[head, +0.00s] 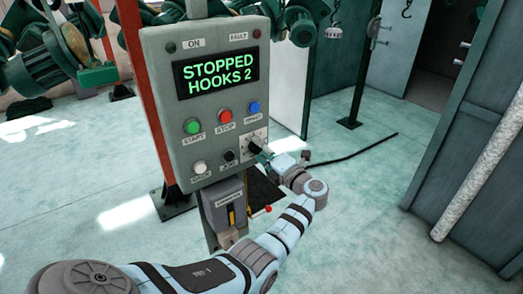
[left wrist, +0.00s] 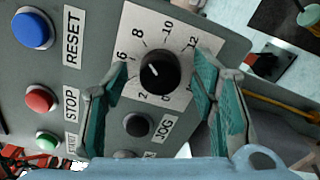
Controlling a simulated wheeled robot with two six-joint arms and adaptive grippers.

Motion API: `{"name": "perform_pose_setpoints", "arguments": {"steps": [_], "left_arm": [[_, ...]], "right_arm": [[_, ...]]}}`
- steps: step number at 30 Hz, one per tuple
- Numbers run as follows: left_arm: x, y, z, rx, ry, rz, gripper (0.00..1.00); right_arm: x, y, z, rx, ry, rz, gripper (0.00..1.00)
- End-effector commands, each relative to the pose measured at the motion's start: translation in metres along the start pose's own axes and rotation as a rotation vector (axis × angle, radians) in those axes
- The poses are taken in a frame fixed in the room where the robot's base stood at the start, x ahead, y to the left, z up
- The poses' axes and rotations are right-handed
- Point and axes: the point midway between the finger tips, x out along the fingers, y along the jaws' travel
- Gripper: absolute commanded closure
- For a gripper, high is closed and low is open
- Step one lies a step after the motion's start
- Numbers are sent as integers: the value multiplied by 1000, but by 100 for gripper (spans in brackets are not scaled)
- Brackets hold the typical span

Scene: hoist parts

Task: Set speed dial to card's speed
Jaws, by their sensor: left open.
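The speed dial (left wrist: 158,72) is a black knob on a white plate with numbers around it, on the grey control panel (head: 170,80). The 4 is hidden behind a finger. My left gripper (left wrist: 160,64) is open, its teal fingers on either side of the knob, and I cannot tell whether they touch it. No card face is readable. My right gripper is out of view.
The panel display (head: 216,74) reads STOPPED, HOOKS 2. Start (head: 192,127), stop (head: 225,116) and reset (head: 254,107) buttons sit above the dial's row; the black jog button (left wrist: 138,124) is close to my fingers. A dark holder (head: 226,210) hangs below the panel.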

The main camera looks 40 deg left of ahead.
Motion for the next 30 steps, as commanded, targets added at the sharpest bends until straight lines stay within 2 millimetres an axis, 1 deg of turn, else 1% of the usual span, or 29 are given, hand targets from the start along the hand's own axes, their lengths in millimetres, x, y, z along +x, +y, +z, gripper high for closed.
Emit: {"name": "perform_pose_setpoints", "arguments": {"steps": [2,5,9,12,15,18,30], "left_arm": [[-10,-1,0,0,-2,-2,47],[-34,-2,0,-1,-1,-5,47],[-74,-1,0,-1,-1,-5,47],[-98,-1,-1,0,0,-4,47],[-112,0,-1,0,1,-2,47],[-117,0,-1,0,1,-1,47],[-116,0,-1,0,1,0,47]], "right_arm": [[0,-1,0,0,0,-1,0],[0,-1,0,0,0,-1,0],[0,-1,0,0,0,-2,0],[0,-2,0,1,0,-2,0],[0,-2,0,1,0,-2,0],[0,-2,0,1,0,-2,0],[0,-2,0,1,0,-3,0]]}}
